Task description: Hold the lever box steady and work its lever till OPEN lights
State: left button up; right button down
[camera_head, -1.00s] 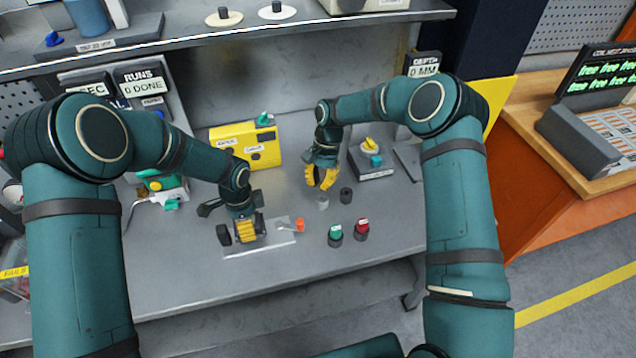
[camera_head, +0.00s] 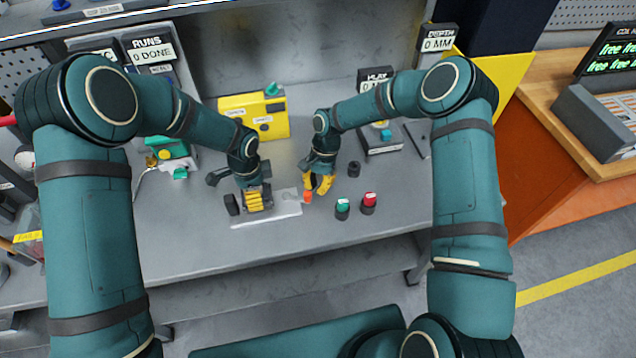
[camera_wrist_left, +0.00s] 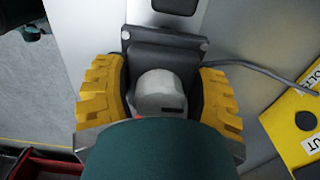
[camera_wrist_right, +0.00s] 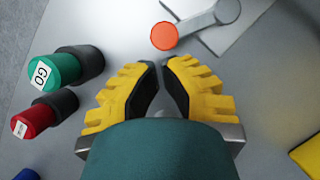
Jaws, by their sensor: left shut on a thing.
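My left gripper (camera_head: 254,198) is shut on the dark lever box (camera_wrist_left: 165,52), with one yellow finger on each side. The box has a grey rounded hub (camera_wrist_left: 158,90); its lower part is hidden by my wrist. The lever's orange knob (camera_head: 308,196) lies at my right gripper's fingertips (camera_head: 318,188). The right wrist view shows the knob (camera_wrist_right: 165,36) and grey lever arm (camera_wrist_right: 195,24) just beyond the fingertips (camera_wrist_right: 163,63). The right fingers are apart with a narrow empty gap.
A green button (camera_head: 343,206) and a red button (camera_head: 369,201) stand right of my right gripper. A dark cylinder (camera_head: 354,169) is behind them. A yellow box (camera_head: 255,116) stands behind my grippers. The front right of the bench is clear.

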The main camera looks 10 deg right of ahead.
jog(key=shift+s+a+m+t+y, duration=0.15)
jog(key=shift+s+m+t+y, duration=0.15)
jog(key=shift+s+m, duration=0.55)
jog(key=shift+s+a+m, duration=0.1)
jog(key=shift+s+m, duration=0.2)
jog(key=shift+m, duration=0.35)
jog(key=s+m, duration=0.1)
jog(key=s+a+m+t, duration=0.1)
jog(key=m, duration=0.1)
jog(key=shift+s+y, duration=0.15)
jog(key=shift+y, duration=0.25)
jog(key=s+a+m+t, duration=0.1)
jog(key=m, duration=0.1)
jog(key=s+a+m, duration=0.1)
jog(key=m, duration=0.1)
jog(key=shift+a+t, duration=0.15)
jog(key=shift+t, duration=0.25)
jog(key=shift+s+a+m, duration=0.25)
jog(key=shift+a+m, duration=0.05)
jog(key=shift+m, duration=0.1)
jog(key=shift+s+a, duration=0.15)
jog(key=shift+a, duration=0.15)
